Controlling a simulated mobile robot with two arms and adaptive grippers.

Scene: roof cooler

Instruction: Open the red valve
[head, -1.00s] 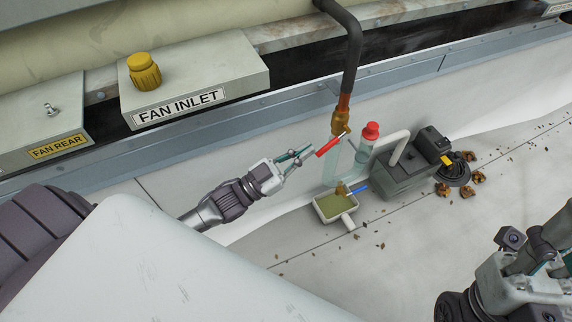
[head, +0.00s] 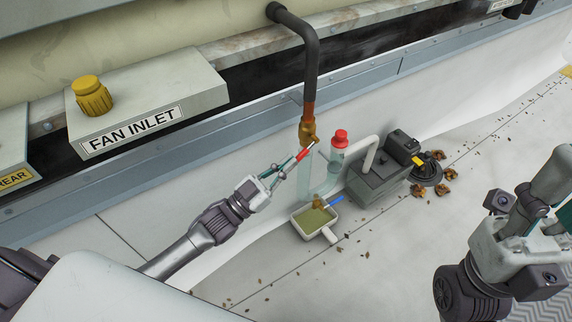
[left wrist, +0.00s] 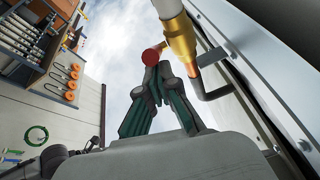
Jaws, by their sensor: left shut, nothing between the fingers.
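The red valve handle (head: 303,152) sticks out from a brass valve (head: 308,131) at the lower end of a dark bent pipe. My left gripper (head: 288,166) is shut and empty, its fingertips at the near end of the handle. In the left wrist view the round red handle end (left wrist: 152,55) sits just beyond the fingertips (left wrist: 157,70), with the brass valve (left wrist: 181,42) to its right. I cannot tell whether the fingertips touch the handle. My right arm is at the right edge, and its finger state is unclear.
The FAN INLET box (head: 150,100) is upper left. Leaves litter the pale floor.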

